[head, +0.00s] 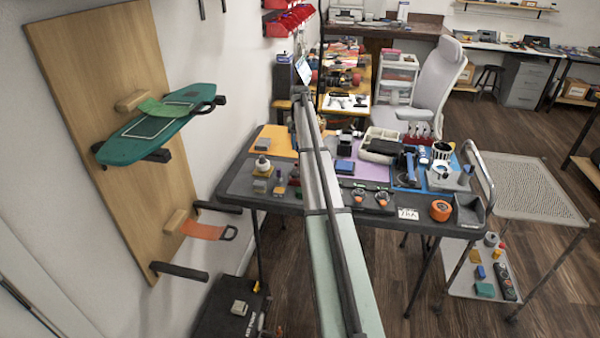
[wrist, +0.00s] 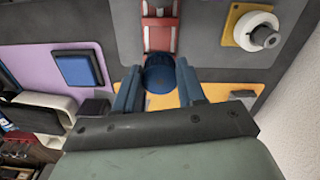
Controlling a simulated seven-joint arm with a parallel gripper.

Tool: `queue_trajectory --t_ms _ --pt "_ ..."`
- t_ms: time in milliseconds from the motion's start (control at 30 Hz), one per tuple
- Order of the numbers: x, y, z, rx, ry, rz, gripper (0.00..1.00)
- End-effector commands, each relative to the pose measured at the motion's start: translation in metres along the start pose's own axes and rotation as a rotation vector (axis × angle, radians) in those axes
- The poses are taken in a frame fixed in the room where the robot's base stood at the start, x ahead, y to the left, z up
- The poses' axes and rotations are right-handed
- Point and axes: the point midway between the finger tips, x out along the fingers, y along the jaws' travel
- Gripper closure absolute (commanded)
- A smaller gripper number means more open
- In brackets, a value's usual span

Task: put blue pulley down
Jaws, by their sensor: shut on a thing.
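The blue pulley (wrist: 158,74) is a dark blue rounded piece in the wrist view. It sits between the two blue fingers of my gripper (wrist: 159,88), which is shut on it. Behind it in the picture are the bare dark tabletop and the edge of an orange mat (wrist: 215,91). I cannot tell how high the pulley is above the table. A red piece with pale rails (wrist: 161,36) lies just beyond the pulley. In the head view my arm covers this part of the table, and neither gripper nor pulley can be made out.
A white wheel on a yellow plate (wrist: 250,28) stands to the right in the wrist view, with a wall (wrist: 300,100) beyond. A blue block (wrist: 78,69) lies on the purple mat (wrist: 104,90) to the left. The dark workbench (head: 285,204) carries many small parts.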

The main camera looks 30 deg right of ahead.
Motion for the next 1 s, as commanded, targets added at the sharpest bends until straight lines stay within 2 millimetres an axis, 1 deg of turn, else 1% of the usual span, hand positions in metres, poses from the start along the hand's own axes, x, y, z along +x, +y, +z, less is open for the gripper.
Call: queue_trajectory --t_ms 100,200,367,467,700,933,1000 --pt "0.0 0.0 0.0 0.099 0.0 0.0 0.92" --pt "0.0 0.0 0.0 0.155 0.0 0.0 0.92" --pt "0.004 0.0 0.0 0.193 0.0 0.0 0.92" --pt "0.015 0.0 0.0 0.197 -0.001 0.0 0.92" --pt "0.053 0.0 0.001 0.195 -0.002 0.0 0.92" --pt "0.07 0.0 0.0 0.194 0.0 0.0 0.92" --pt "0.078 0.0 0.0 0.194 -0.001 0.0 0.92"
